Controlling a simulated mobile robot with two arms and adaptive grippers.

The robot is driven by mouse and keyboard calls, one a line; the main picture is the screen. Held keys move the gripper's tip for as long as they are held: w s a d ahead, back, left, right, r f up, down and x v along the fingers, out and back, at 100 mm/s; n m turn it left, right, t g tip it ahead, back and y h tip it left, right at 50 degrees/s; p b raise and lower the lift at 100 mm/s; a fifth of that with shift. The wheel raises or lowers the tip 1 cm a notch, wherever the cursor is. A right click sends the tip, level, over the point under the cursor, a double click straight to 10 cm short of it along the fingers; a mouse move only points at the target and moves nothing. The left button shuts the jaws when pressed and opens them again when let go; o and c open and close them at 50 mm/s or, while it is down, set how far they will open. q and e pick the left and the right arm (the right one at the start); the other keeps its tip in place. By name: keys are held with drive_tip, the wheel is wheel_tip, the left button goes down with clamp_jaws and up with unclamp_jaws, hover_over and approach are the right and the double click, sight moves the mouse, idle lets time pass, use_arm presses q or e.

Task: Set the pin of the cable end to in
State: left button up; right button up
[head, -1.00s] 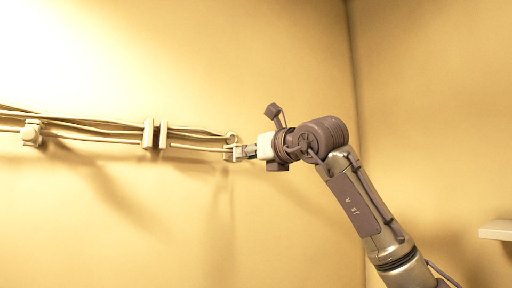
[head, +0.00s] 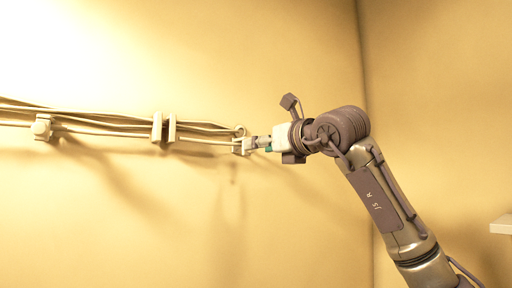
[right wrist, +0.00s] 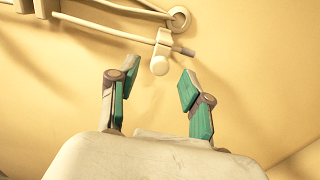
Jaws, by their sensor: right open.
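A pale cable (head: 205,140) runs along the wall and ends at a small pale clamp (head: 241,146) just left of my right gripper (head: 257,143). In the right wrist view the cable end has a dark tip (right wrist: 186,51), sticking out to the right of the white clamp (right wrist: 163,47). A round pale knob (right wrist: 159,66) hangs below that clamp. My right gripper (right wrist: 158,72) is open, its two teal-padded fingers spread either side of the knob in the picture, with nothing held. I cannot tell whether any finger touches it. My left gripper is not in view.
Several cables are bundled along the wall to the left, with a double bracket (head: 164,128) and another clamp (head: 41,128). A round ring mount (right wrist: 179,18) sits above the cable end. A pale ledge (head: 502,225) juts in at the right. The wall below is clear.

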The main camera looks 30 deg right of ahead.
drive_tip(key=s+d, duration=0.1)
drive_tip(key=s, duration=0.8)
drive_tip(key=shift+d, duration=0.15)
